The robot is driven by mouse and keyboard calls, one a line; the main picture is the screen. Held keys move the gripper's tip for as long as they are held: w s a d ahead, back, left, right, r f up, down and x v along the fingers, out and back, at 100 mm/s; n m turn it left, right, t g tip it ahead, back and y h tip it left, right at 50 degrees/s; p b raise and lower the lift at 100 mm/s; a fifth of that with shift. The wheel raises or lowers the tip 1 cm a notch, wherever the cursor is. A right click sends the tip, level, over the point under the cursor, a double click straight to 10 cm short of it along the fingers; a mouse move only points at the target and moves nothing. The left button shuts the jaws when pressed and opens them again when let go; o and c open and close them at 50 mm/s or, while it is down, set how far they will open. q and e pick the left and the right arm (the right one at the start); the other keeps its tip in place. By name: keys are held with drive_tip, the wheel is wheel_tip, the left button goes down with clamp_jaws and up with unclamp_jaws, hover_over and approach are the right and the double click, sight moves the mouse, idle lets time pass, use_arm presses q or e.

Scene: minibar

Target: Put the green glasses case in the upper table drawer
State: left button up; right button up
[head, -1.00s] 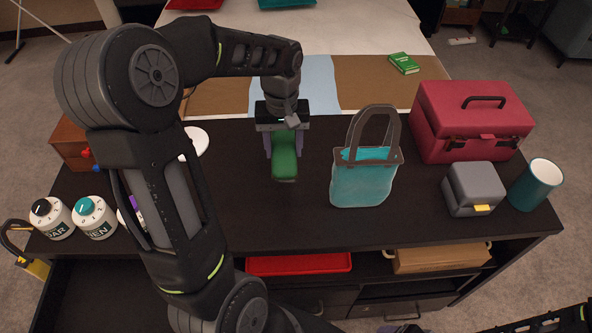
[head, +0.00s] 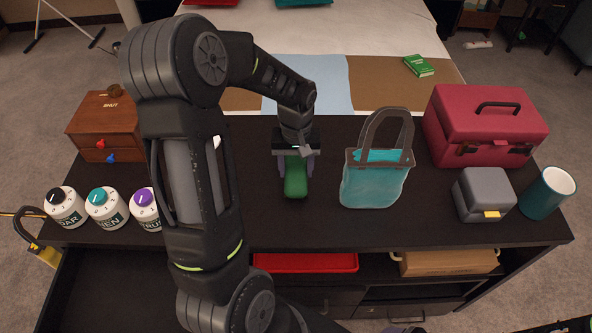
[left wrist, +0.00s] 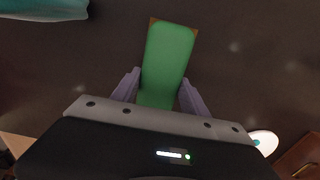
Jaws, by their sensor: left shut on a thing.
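The green glasses case (head: 295,184) is in the middle of the black table top (head: 262,215), left of the teal bag. My left gripper (head: 295,160) is shut on it from above, with a purple-grey finger on each side. In the left wrist view the case (left wrist: 168,60) reaches out beyond the fingertips (left wrist: 160,92). I cannot tell whether it touches the table. A dark space like a pulled-out drawer (head: 105,285) shows at the table's lower left, partly hidden by my left arm. My right gripper is not in view.
The teal bag (head: 372,185), red toolbox (head: 480,130), grey box (head: 483,195) and teal cup (head: 547,193) stand at right. Several knobbed white canisters (head: 105,207) and a small wooden cabinet (head: 105,125) stand at left. A red tray (head: 305,263) sits below the table top.

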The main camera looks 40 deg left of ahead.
sight(296, 168)
use_arm(q)
drive_tip(key=shift+f, duration=0.7)
drive_tip(key=shift+f, duration=0.1)
drive_tip(key=shift+f, duration=0.15)
drive_tip(key=o, duration=1.4)
drive_tip(key=shift+r, duration=0.2)
wheel_tip(296, 168, up, 12)
drive_tip(key=shift+o, duration=0.5)
